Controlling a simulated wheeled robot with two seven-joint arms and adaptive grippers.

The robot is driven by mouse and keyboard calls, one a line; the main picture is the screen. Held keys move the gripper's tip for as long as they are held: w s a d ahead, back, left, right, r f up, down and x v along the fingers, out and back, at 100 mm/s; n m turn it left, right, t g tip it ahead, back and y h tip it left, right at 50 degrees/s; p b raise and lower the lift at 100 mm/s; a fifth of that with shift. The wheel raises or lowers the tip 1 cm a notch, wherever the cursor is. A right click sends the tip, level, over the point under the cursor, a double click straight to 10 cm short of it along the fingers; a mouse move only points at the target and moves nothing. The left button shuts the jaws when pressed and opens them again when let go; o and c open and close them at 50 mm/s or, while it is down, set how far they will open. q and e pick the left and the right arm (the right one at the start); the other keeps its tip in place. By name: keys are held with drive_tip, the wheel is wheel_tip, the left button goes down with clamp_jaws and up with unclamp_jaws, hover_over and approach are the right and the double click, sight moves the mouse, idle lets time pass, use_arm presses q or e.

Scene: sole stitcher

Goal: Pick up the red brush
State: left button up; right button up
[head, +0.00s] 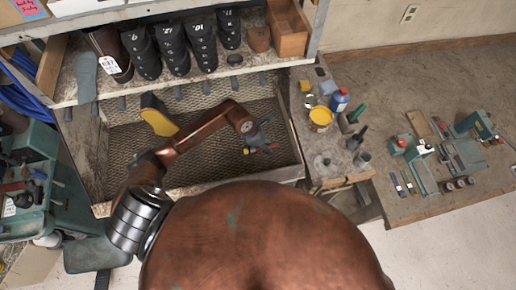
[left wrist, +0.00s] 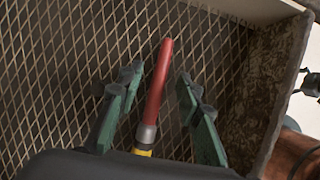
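The red brush (left wrist: 158,82) lies in the mesh-bottomed tray, with a red end, a silver band and a yellow part that runs under the gripper's dark body. My left gripper (left wrist: 158,92) is open, with its green fingers apart on either side of the brush; I see a gap on both sides. In the head view my left gripper (head: 262,138) is low over the right part of the tray, and the brush's red end (head: 273,146) shows beside it. The contact between brush and mesh is hard to judge. My right gripper is not in view.
The tray (head: 215,170) has raised walls; its side wall (left wrist: 262,85) is close on the right in the wrist view. A yellow-soled shoe (head: 158,121) stands at the tray's left. A bench with a yellow can (head: 320,118) is at right.

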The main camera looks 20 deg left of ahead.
use_arm(q)
drive_tip(key=shift+c, duration=0.6)
clamp_jaws()
